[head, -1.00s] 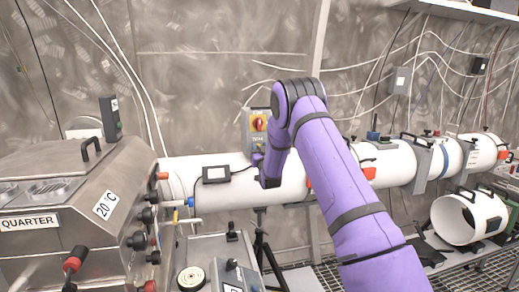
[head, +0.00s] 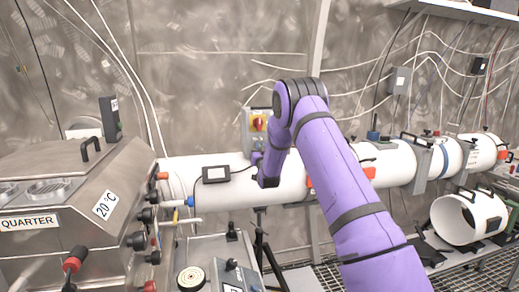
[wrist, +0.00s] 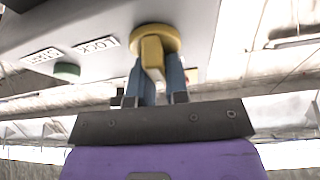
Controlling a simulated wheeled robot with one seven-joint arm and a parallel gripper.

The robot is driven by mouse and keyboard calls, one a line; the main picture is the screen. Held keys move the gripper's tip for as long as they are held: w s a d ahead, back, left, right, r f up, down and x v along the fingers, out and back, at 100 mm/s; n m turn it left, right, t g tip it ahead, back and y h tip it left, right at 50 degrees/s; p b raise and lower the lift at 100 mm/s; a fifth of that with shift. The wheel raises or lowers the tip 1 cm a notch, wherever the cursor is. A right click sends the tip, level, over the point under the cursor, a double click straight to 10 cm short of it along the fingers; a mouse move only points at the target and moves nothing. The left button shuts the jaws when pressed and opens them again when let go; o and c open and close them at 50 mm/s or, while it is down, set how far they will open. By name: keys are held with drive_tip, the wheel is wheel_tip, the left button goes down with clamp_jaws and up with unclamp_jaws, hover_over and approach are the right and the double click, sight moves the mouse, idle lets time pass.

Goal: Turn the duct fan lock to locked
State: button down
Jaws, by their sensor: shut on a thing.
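The duct fan's grey control box (head: 248,132) is on the wall side behind the white duct. A red rotary switch on a yellow plate (head: 259,122) shows on its upper front. In the wrist view a yellow lock knob (wrist: 153,54) with a round base and a bar handle stands out from the grey panel. My gripper (wrist: 154,88) is shut on its bar, one blue-grey finger on each side. In the head view my gripper (head: 257,157) is at the lower part of the box, and the knob there is mostly hidden.
Panel labels (wrist: 97,46) reading LOCK and START and a green button (wrist: 67,71) lie left of the knob in the wrist view. The white duct (head: 230,197) runs close below my gripper. A steel machine (head: 75,190) stands at left.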

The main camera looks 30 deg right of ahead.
drive_tip(key=m+h, duration=0.1)
drive_tip(key=m, duration=0.1)
drive_tip(key=m+g+h, duration=0.1)
drive_tip(key=m, duration=0.1)
drive_tip(key=m+h, duration=0.1)
drive_tip(key=m, duration=0.1)
drive_tip(key=shift+d+g, duration=0.25)
drive_tip(key=shift+g, duration=0.15)
drive_tip(key=m+g, duration=0.1)
drive_tip(key=m, duration=0.3)
drive_tip(key=f+m+g+h, duration=0.1)
drive_tip(key=m+g, duration=0.1)
drive_tip(key=m, duration=0.3)
drive_tip(key=m+g, duration=0.2)
drive_tip(key=m, duration=0.3)
drive_tip(key=shift+s+d+f, duration=0.15)
drive_tip(key=shift+d, duration=0.2)
drive_tip(key=shift+m+g, duration=0.3)
drive_tip(key=shift+m, duration=0.2)
drive_tip(key=c, duration=1.1)
unclamp_jaws()
drive_tip(key=v, duration=1.1)
drive_tip(key=shift+f, duration=0.15)
